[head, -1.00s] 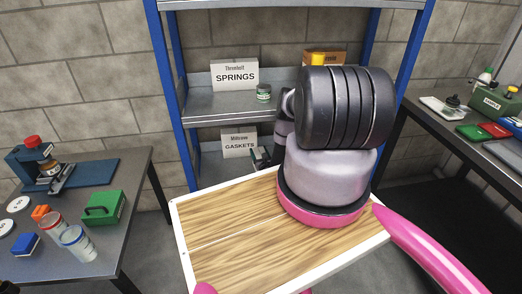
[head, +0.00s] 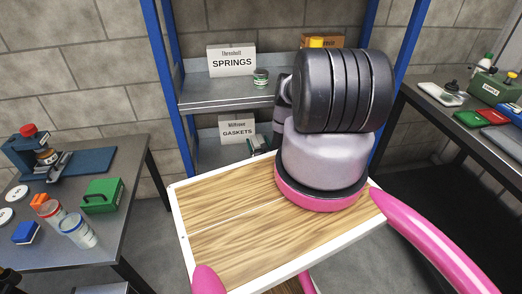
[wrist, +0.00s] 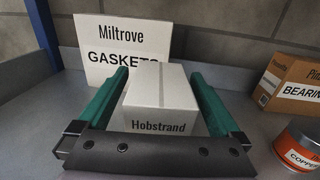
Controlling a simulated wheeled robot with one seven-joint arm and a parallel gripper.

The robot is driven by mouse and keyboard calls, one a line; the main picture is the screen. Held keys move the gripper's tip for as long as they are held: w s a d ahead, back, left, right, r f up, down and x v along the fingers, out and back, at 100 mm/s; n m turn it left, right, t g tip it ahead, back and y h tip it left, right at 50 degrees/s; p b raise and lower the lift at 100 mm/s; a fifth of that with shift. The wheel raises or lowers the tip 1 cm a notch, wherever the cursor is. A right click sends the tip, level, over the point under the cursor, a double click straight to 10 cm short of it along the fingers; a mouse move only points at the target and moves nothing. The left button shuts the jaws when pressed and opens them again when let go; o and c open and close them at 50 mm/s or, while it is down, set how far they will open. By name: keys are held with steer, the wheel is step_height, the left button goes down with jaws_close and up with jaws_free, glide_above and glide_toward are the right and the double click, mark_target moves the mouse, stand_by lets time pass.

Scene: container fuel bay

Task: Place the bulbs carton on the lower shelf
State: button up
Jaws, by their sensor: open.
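A small white carton marked Hobstrand (wrist: 160,100) stands upright on the grey lower shelf (wrist: 40,120) in the wrist view. The rest of its label is hidden behind my gripper's dark palm bar, so I cannot read whether it says bulbs. My gripper (wrist: 160,76) is open, with one green finger along each side of this carton. In the head view my gripper (head: 257,144) is mostly hidden behind my arm, at the lower shelf of the blue-posted rack, and the Hobstrand carton cannot be made out.
A Miltrove gaskets carton (wrist: 122,50) stands close behind the Hobstrand carton. A brown bearings carton (wrist: 292,88) and a copper-labelled tin (wrist: 300,143) are on the right. The upper shelf (head: 225,95) holds a springs carton (head: 231,60) and a small jar (head: 261,77). Benches flank the rack.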

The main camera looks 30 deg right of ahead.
steer(key=s+a, duration=0.1)
steer(key=s, duration=0.8)
steer(key=shift+s+a, duration=0.2)
steer(key=shift+a, duration=0.15)
